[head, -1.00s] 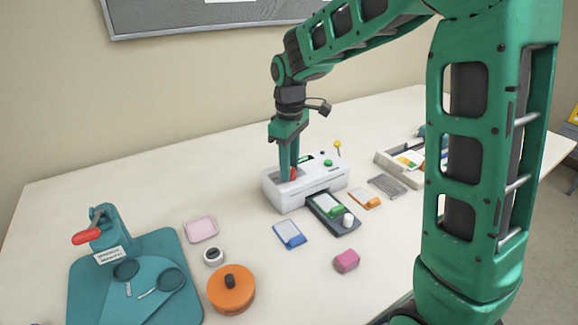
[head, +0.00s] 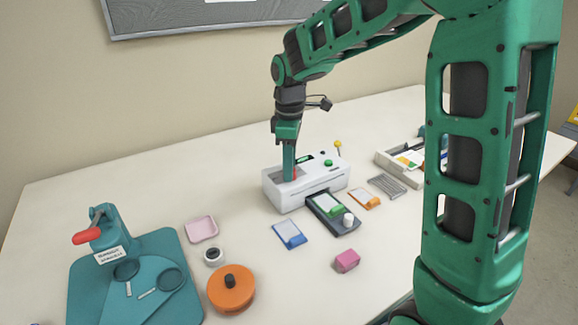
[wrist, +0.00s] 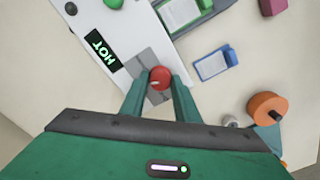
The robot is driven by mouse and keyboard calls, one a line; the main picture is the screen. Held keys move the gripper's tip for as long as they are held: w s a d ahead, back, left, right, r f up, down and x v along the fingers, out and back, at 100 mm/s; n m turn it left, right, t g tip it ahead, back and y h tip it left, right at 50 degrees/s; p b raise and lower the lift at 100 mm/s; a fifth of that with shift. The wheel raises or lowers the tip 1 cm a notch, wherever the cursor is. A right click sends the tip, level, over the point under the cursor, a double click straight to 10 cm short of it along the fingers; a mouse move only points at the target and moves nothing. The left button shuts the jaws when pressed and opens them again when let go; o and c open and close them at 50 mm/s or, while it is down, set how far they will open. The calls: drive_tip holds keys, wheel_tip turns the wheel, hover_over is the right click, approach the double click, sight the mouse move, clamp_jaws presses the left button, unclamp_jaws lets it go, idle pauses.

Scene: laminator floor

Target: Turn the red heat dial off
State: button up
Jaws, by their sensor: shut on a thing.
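The white laminator (head: 310,194) stands on the table, and it also fills the upper left of the wrist view (wrist: 118,30). Its red heat dial (wrist: 160,77) sits on a grey plate on its top. My gripper (wrist: 159,88) is shut on the red dial, with one finger on each side of it. In the head view my gripper (head: 289,172) points down at the left end of the laminator and hides most of the dial. A dark display (wrist: 104,48) on the laminator reads "HOT" in green letters.
A green button (head: 328,163) and a yellow-topped knob (head: 338,144) are at the laminator's right end. A dark tray (head: 333,214) lies before it. A blue-edged card (head: 289,234), orange round object (head: 231,289) and pink block (head: 347,261) lie in front. A teal red-handled tool (head: 108,235) stands left.

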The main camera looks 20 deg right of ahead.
drive_tip(key=shift+w+d+r, duration=0.1)
drive_tip(key=shift+w+d, duration=0.05)
drive_tip(key=shift+d, duration=0.1)
drive_tip(key=o, duration=1)
drive_tip(key=shift+o, duration=0.2)
drive_tip(key=shift+a, duration=0.1)
wheel_tip(320, 180, up, 11)
drive_tip(key=shift+f, duration=0.2)
